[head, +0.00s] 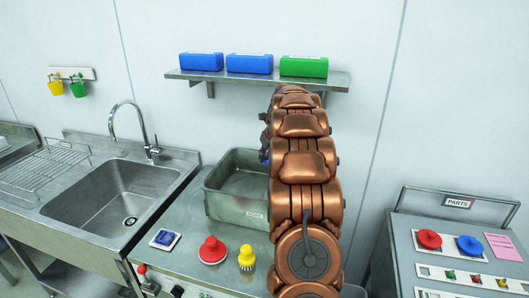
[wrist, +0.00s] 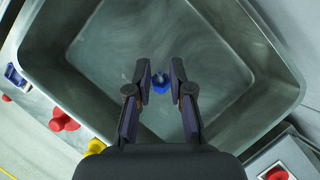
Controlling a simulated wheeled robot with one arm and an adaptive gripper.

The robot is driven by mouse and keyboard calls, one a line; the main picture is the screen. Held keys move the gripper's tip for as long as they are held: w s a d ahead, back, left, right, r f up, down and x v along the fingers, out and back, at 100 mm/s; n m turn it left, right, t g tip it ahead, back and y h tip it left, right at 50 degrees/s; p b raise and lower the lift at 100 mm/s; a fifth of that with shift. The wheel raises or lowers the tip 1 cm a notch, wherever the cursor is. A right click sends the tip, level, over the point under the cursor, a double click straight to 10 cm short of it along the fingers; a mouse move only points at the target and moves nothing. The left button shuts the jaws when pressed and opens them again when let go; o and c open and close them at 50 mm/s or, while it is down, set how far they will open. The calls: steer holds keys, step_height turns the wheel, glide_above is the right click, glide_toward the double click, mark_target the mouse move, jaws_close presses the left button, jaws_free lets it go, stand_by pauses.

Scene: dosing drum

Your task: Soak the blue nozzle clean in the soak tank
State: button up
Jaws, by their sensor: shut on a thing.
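The soak tank (head: 235,208) is a grey metal basin on the counter, right of the sink. In the wrist view the tank (wrist: 265,50) fills most of the picture, and my gripper (wrist: 161,84) is over its inside. My gripper is shut on the blue nozzle (wrist: 160,88), which shows between the two fingertips. How high the nozzle is above the tank floor I cannot tell. In the head view my copper arm hides the right part of the tank and most of my gripper.
A red knob-like part (head: 212,250) and a yellow one (head: 247,259) stand in front of the tank, beside a small blue-topped plate (head: 164,239). A shelf (head: 255,78) with boxes hangs above. The sink (head: 120,200) is left; the parts cart (head: 400,245) is right.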

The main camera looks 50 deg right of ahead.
steer(key=shift+f+b, duration=3.25)
steer(key=shift+f, duration=4.85)
steer(key=shift+r, duration=0.15)
steer(key=shift+s+r+p, duration=0.1)
steer(key=shift+r+p, duration=3.15)
steer(key=shift+r, duration=5.1)
